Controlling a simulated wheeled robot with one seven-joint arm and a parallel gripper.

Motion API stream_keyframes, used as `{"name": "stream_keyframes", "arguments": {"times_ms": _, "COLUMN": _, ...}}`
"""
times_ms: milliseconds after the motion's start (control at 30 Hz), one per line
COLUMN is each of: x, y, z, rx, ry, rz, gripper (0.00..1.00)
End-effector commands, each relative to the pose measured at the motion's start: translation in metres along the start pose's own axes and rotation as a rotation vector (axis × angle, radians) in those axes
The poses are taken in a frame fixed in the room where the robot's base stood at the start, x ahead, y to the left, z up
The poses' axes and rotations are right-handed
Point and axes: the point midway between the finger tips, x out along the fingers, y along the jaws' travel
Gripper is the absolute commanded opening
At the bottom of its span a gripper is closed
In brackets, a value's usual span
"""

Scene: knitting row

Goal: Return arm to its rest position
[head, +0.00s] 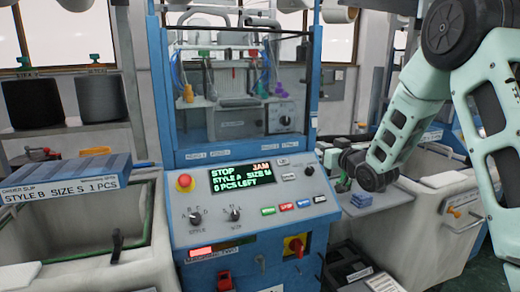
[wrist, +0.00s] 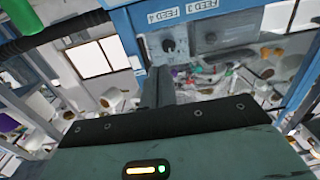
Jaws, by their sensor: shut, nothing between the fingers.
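My arm (head: 405,120) comes in from the upper right of the head view, bent at the elbow, with its forearm angled down and left. My gripper (head: 344,178) is at its lower end, just right of the control panel (head: 255,204), small and partly hidden by the wrist. In the wrist view the gripper's fingers (wrist: 158,92) are shut together with nothing held. They point toward the blue machine frame with feed labels (wrist: 170,13).
The panel's display (head: 241,176) reads STOP, JAM, style A, 0 pcs left. A small blue block (head: 361,199) lies on the grey ledge below my wrist. Bins stand at left (head: 75,248) and right (head: 429,222).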

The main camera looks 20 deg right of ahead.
Motion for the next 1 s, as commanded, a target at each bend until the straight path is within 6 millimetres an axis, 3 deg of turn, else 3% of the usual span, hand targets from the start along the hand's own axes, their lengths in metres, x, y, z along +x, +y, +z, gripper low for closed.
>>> {"name": "stream_keyframes", "arguments": {"times_ms": 133, "x": 0.0, "y": -0.01, "z": 0.001, "rx": 0.002, "ry": -0.024, "rz": -0.008, "gripper": 0.0}}
{"name": "stream_keyframes", "arguments": {"times_ms": 233, "x": -0.002, "y": -0.043, "z": 0.007, "rx": 0.009, "ry": -0.109, "rz": -0.03, "gripper": 0.0}}
{"name": "stream_keyframes", "arguments": {"times_ms": 367, "x": -0.023, "y": -0.114, "z": 0.023, "rx": 0.008, "ry": -0.318, "rz": -0.088, "gripper": 0.0}}
{"name": "stream_keyframes", "arguments": {"times_ms": 467, "x": -0.058, "y": -0.174, "z": 0.04, "rx": -0.012, "ry": -0.51, "rz": -0.15, "gripper": 0.0}}
{"name": "stream_keyframes", "arguments": {"times_ms": 600, "x": -0.131, "y": -0.243, "z": 0.063, "rx": -0.074, "ry": -0.778, "rz": -0.25, "gripper": 0.0}}
{"name": "stream_keyframes", "arguments": {"times_ms": 733, "x": -0.214, "y": -0.287, "z": 0.078, "rx": -0.162, "ry": -1.016, "rz": -0.342, "gripper": 0.0}}
{"name": "stream_keyframes", "arguments": {"times_ms": 900, "x": -0.32, "y": -0.31, "z": 0.088, "rx": -0.301, "ry": -1.282, "rz": -0.442, "gripper": 0.0}}
{"name": "stream_keyframes", "arguments": {"times_ms": 1000, "x": -0.364, "y": -0.311, "z": 0.09, "rx": -0.37, "ry": -1.392, "rz": -0.478, "gripper": 0.0}}
